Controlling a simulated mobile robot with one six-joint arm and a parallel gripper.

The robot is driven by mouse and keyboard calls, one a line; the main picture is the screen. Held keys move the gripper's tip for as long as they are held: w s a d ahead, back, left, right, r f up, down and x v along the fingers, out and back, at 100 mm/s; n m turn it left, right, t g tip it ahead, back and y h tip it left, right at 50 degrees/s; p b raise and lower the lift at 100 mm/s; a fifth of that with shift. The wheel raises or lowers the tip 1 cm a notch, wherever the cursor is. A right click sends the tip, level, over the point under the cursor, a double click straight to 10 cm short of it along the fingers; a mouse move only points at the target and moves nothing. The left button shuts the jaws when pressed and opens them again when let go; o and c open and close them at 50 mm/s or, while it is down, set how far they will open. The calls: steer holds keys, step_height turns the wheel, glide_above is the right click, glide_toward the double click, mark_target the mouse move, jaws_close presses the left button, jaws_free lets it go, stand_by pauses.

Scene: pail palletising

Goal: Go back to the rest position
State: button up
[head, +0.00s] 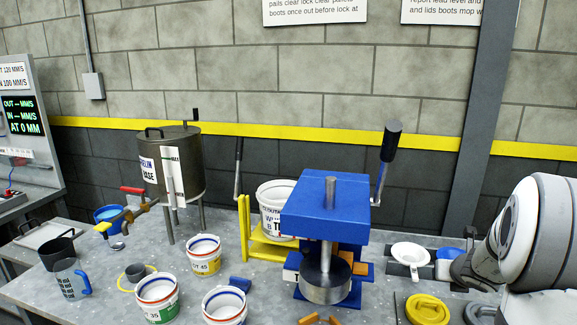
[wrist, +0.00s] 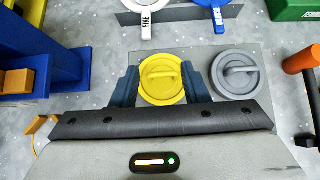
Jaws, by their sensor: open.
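My gripper (wrist: 162,84) is open in the wrist view, with its two dark blue fingers to the left and right of a yellow lid (wrist: 161,72). Nothing is clamped between them, and I cannot tell how high they are above the lid. The yellow lid lies on a grey mat (wrist: 205,58) beside a grey lid (wrist: 236,74). In the head view the yellow lid (head: 427,312) is at the lower right, with the grey lid (head: 482,314) partly hidden. My arm comes in from the right edge there, and its dark end is just behind the lids.
A blue press (head: 325,218) with a raised lever stands left of my arm. An orange cylinder (wrist: 302,60) is at right.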

steer(key=s+a+r+n+g+y, duration=0.1)
steer(key=s+a+r+n+y, duration=0.15)
steer(key=a+n, duration=0.5)
steer(key=s+a+r+n+y, duration=0.1)
steer(key=s+a+r+n, duration=0.1)
steer(key=s+a+n, duration=0.35)
steer(key=s+a+r+n+g+y, duration=0.1)
steer(key=a+r+n+y, duration=0.1)
steer(key=a+n, duration=0.7)
steer(key=s+a+n+g+h, duration=0.1)
steer(key=s+a+n+g, duration=0.1)
steer(key=s+n, duration=0.6)
steer(key=s+a+n+g+h, duration=0.2)
steer(key=s+n, duration=0.6)
steer(key=s, duration=0.2)
steer(key=shift+s+a+f+n, duration=0.2)
steer(key=shift+s+f+n, duration=0.05)
steer(key=shift+f+n, duration=0.15)
